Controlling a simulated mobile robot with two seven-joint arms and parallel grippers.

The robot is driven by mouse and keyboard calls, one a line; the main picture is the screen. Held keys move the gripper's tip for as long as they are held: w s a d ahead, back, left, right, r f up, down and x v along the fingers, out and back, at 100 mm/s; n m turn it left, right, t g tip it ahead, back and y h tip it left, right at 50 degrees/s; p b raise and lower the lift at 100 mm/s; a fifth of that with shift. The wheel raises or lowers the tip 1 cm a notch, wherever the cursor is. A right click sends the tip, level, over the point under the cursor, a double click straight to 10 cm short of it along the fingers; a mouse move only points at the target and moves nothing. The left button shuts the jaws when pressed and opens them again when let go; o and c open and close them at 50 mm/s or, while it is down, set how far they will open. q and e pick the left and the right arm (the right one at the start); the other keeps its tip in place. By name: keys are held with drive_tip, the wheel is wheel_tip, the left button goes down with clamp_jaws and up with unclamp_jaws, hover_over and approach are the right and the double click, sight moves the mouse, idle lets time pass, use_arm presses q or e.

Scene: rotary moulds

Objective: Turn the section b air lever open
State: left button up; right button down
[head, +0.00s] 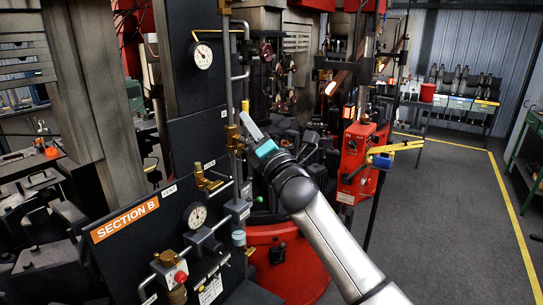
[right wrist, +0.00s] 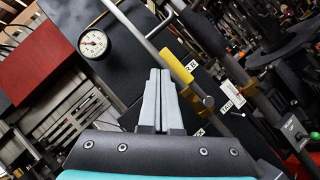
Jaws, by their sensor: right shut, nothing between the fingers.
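The black Section B panel (head: 145,245) stands at left centre of the head view, with an orange "SECTION B" sign (head: 126,221). Its pipework carries brass valves, a grey valve block (head: 238,209) and a short lever with a green knob (head: 258,199). A small yellow grip (head: 245,106) shows by the upright pipe. In the right wrist view a yellow sleeve (right wrist: 178,66) is just right of the fingertips. I cannot tell which handle is the air lever. My right gripper (head: 247,122) is shut and empty beside the upright pipe; its closed fingers also show in the wrist view (right wrist: 160,74). My left gripper is out of view.
An upper gauge (head: 202,56) and a lower gauge (head: 196,215) sit on the panels. Dark machinery crowds behind the gripper. The grey floor at right (head: 450,220) is clear.

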drive_tip(key=b+v, duration=0.2)
drive_tip(key=v, duration=1.1)
drive_tip(key=shift+s, duration=0.15)
drive_tip(key=d+f+m+g+h+b, duration=0.35)
drive_tip(key=f+m, duration=0.25)
drive_tip(key=f, duration=1.3)
drive_tip(key=d+f+m+g+h+b, duration=0.25)
drive_tip(key=d+f+m+h, duration=0.35)
drive_tip(key=f, duration=1.4)
drive_tip(key=s+d+f+m+g+b, duration=0.1)
drive_tip(key=s+f+m+g+b, duration=0.15)
drive_tip(key=s+f, duration=0.6)
drive_tip(key=s+d+f+m+g+b, duration=0.1)
drive_tip(key=s+d+f+m, duration=0.2)
drive_tip(key=f, duration=1)
drive_tip(key=s+f+m+g+b, duration=0.1)
drive_tip(key=s+f+m+g, duration=0.2)
drive_tip(key=s+f, duration=0.5)
drive_tip(key=s+d+f+m+g+b, duration=0.1)
drive_tip(key=s+f, duration=0.6)
drive_tip(key=s, duration=1.1)
drive_tip(key=s+f+m+g+h+b, duration=0.1)
drive_tip(key=s+f+m+g+b, duration=0.2)
drive_tip(key=s, duration=1)
wheel_tip(320, 180, down, 6)
drive_tip(key=m+g, duration=0.2)
drive_tip(key=m, duration=0.2)
drive_tip(key=shift+d, duration=0.15)
